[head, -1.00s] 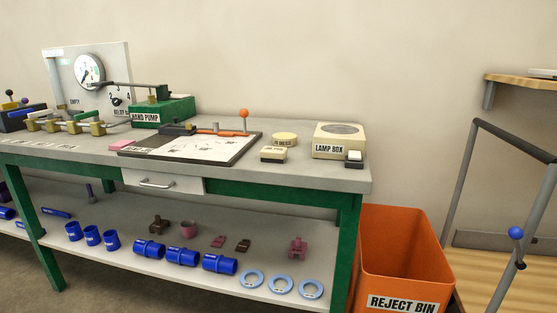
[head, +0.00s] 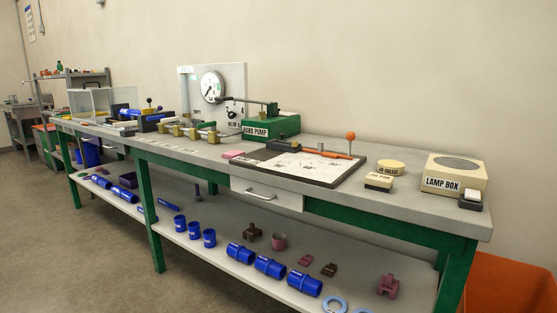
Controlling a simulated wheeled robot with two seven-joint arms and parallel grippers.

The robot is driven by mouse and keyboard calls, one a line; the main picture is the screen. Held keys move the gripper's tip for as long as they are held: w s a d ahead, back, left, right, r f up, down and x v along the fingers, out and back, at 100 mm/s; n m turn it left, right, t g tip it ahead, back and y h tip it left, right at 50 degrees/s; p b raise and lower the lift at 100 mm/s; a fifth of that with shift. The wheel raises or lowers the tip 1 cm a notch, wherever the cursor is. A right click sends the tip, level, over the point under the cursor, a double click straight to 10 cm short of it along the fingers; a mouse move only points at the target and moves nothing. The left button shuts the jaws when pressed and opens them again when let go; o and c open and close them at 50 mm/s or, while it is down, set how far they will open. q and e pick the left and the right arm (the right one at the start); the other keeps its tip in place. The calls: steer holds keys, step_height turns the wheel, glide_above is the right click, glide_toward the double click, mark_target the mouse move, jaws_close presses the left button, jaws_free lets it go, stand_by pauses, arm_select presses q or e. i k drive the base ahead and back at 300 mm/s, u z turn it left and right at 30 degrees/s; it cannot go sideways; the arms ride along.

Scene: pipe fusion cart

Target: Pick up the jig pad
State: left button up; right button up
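No object in the head view is plainly readable as the jig pad. A small cream block (head: 379,182) with a dark base and a blurred label sits on the bench top (head: 410,206), right of the clipboard-like board. Neither of my grippers is in view.
The board (head: 315,180) carries white paper and an orange-knobbed lever. The lamp box (head: 455,175) and hand pump (head: 270,125) stand on the bench. The lower shelf holds blue couplings (head: 270,267) and small brown and pink parts. An orange bin (head: 510,285) is at lower right.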

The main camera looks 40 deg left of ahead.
mark_target(384, 183)
steer(key=u, duration=0.6)
steer(key=i, duration=0.85)
steer(key=z, duration=0.15)
